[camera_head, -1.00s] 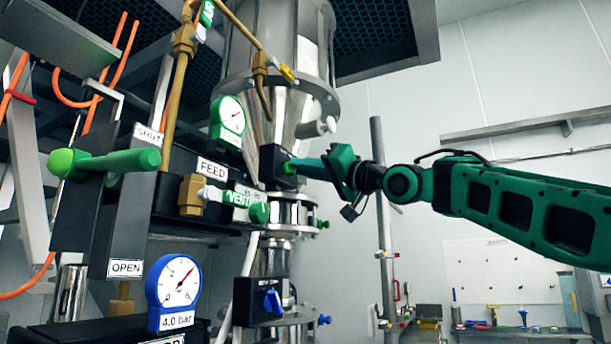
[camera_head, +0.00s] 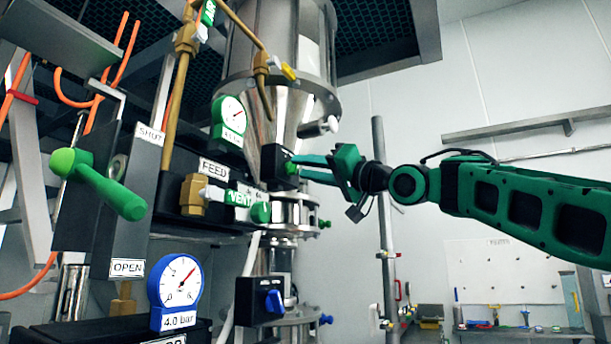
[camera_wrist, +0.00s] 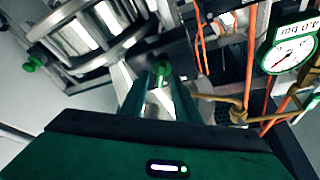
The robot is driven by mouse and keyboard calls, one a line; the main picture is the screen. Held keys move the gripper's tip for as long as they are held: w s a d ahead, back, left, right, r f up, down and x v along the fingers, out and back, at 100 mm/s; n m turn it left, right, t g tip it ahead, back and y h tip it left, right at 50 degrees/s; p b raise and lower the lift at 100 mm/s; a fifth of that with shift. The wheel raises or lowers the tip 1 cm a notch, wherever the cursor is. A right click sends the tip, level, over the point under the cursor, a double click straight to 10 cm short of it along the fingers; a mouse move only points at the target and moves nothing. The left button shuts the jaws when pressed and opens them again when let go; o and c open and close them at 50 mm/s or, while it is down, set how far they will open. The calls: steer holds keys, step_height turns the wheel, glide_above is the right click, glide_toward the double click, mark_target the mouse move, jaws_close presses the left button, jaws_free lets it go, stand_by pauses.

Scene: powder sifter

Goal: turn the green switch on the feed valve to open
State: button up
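A small green switch (camera_head: 291,168) sits on a black box (camera_head: 270,165) on the steel column, right of the FEED label (camera_head: 213,169). My gripper (camera_head: 305,166) is at its right, with its two fingers spread and nothing held between them. In the wrist view the green switch (camera_wrist: 163,68) shows between and just beyond the fingertips; whether they touch it I cannot tell. A large green lever (camera_head: 108,186) at the left slants down to the right, between the SHUT label (camera_head: 150,134) and the OPEN label (camera_head: 127,268).
A green-rimmed gauge (camera_head: 229,115) is above left of the switch, and a VENT handle (camera_head: 241,199) is below left. A blue gauge (camera_head: 175,284) and a blue switch (camera_head: 273,301) are lower.

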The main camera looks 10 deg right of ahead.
steer(key=v, duration=1)
steer(key=w+d+f+m+h, duration=0.25)
steer(key=d+f+h, duration=0.3)
steer(key=f, duration=0.45)
steer(key=w+d+f+m+h, duration=0.2)
steer(key=w+d+f+h, duration=0.15)
steer(key=d+f, duration=0.4)
steer(key=s+d+f+m+g+h, duration=0.1)
steer(key=s+d+f+g+h, duration=0.2)
steer(key=f, duration=0.7)
steer(key=s+d+f+m+g+h, duration=0.15)
steer(key=d+f, duration=0.35)
steer(key=f, duration=0.5)
steer(key=s+d+f+m+g+h, duration=0.1)
steer(key=s+d+f+g+h, duration=0.35)
steer(key=s+f, duration=1.05)
steer(key=s+d+f+g+y, duration=0.1)
steer(key=s+f+g, duration=0.5)
steer(key=s+f, duration=0.7)
steer(key=s+y, duration=0.1)
steer(key=s, duration=0.3)
steer(key=shift+s+m+g+y, duration=0.3)
steer(key=shift+s+m+y, duration=0.1)
